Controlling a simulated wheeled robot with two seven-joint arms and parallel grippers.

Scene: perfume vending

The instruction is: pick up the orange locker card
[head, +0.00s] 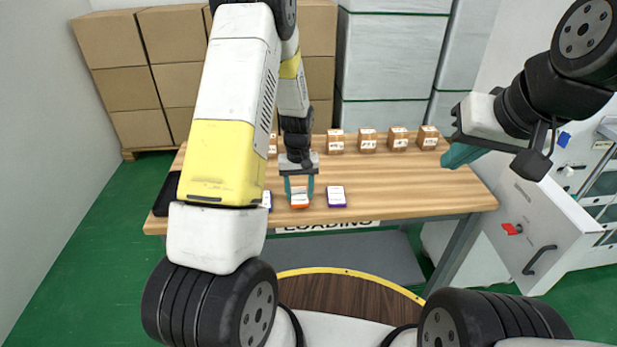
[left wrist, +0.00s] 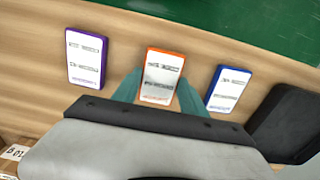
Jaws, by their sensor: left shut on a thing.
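The orange locker card (head: 299,201) lies at the front edge area of the wooden table, between a purple and a blue card. My left gripper (head: 299,188) is over it, with its teal fingers on either side of the card. In the left wrist view the orange-edged card (left wrist: 162,77) sits between the two fingertips (left wrist: 158,90), and the gripper is shut on it. Whether the card is clear of the table I cannot tell. My right gripper (head: 462,155) is at the right end of the table, away from the cards; its finger opening is not clear.
A purple card (head: 336,196) lies right of the orange one, and a blue card (left wrist: 229,88) on its other side. A black tray-like object (left wrist: 285,120) is beyond the blue card. Several small brown boxes (head: 367,140) line the table's back. A white cabinet door (head: 535,225) stands at right.

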